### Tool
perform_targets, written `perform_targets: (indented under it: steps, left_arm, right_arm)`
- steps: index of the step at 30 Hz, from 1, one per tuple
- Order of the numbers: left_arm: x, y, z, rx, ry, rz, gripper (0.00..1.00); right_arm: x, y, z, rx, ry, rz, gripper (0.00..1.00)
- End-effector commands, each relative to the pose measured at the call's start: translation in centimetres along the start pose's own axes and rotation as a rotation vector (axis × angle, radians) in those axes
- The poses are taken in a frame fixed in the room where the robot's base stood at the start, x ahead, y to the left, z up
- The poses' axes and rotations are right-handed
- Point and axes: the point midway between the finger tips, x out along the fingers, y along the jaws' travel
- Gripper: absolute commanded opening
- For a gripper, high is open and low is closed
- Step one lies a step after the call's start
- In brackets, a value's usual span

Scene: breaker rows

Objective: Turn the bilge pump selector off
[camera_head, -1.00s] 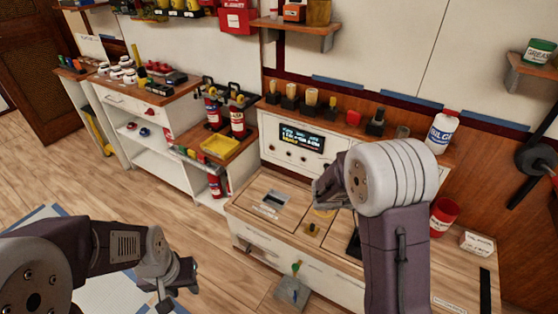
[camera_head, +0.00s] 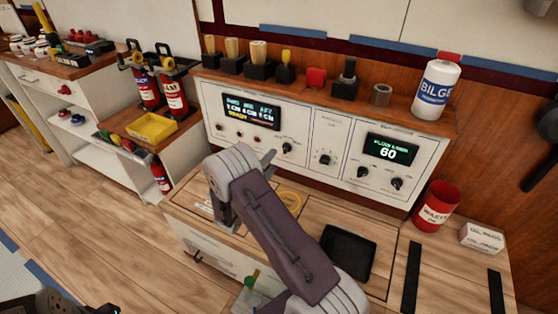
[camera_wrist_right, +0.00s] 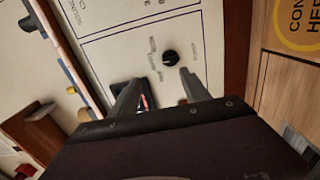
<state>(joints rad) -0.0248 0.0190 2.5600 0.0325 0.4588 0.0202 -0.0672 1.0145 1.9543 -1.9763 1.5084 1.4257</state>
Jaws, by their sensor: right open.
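A white control panel (camera_head: 310,135) stands at the back of the counter. Its left section has a lit display (camera_head: 250,111), small red buttons and a black knob (camera_head: 287,148). Other black knobs sit in its middle (camera_head: 325,160) and right sections. The labels are too small to tell which is the bilge pump selector. My right gripper (camera_head: 268,158) is just in front of the left section. In the right wrist view my right gripper (camera_wrist_right: 162,88) is open and empty, with a black knob (camera_wrist_right: 170,58) ahead of its fingertips, apart from them.
A shelf above the panel holds dark-based tools, a red block and a white bilge bottle (camera_head: 436,87). A black tray (camera_head: 348,252) lies on the counter. A red waste can (camera_head: 436,206) and a small white box (camera_head: 481,238) stand at right.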

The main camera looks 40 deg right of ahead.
Motion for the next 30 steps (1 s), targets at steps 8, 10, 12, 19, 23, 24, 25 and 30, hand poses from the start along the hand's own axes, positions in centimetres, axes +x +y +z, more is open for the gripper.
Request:
perform_targets:
  steps: [8, 10, 12, 19, 23, 24, 25, 30]
  left_arm:
    - [1.9, 0.0, 0.2, 0.0, 0.0, 0.0, 0.36]
    - [1.9, 0.0, 0.2, 0.0, 0.0, 0.0, 0.36]
    - [2.2, 0.0, 0.2, 0.0, 0.0, 0.0, 0.36]
    - [3.8, -0.1, 0.4, 0.0, 0.0, 0.0, 0.36]
    - [4.4, -0.1, 0.5, 0.0, 0.0, 0.0, 0.36]
    - [4.5, -0.1, 0.5, 0.0, 0.0, 0.0, 0.36]
    - [4.6, -0.1, 0.5, 0.0, 0.0, 0.0, 0.36]
    - [4.6, -0.1, 0.5, 0.0, 0.0, 0.0, 0.36]
  right_arm:
    - [-0.2, -2.6, 0.1, -0.014, 0.002, -0.006, 0.55]
    - [0.0, -2.5, 0.1, -0.013, 0.001, -0.006, 0.55]
    - [0.7, -2.6, 0.2, -0.012, -0.002, -0.006, 0.55]
    - [5.4, -2.8, 0.3, -0.011, -0.004, -0.005, 0.55]
    - [7.5, -2.7, 0.2, -0.011, -0.001, -0.005, 0.55]
    - [8.0, -2.7, 0.2, -0.011, -0.002, -0.006, 0.55]
    - [8.3, -2.7, 0.2, -0.012, -0.002, -0.006, 0.55]
    - [9.0, -2.5, 0.1, -0.014, 0.001, -0.006, 0.55]
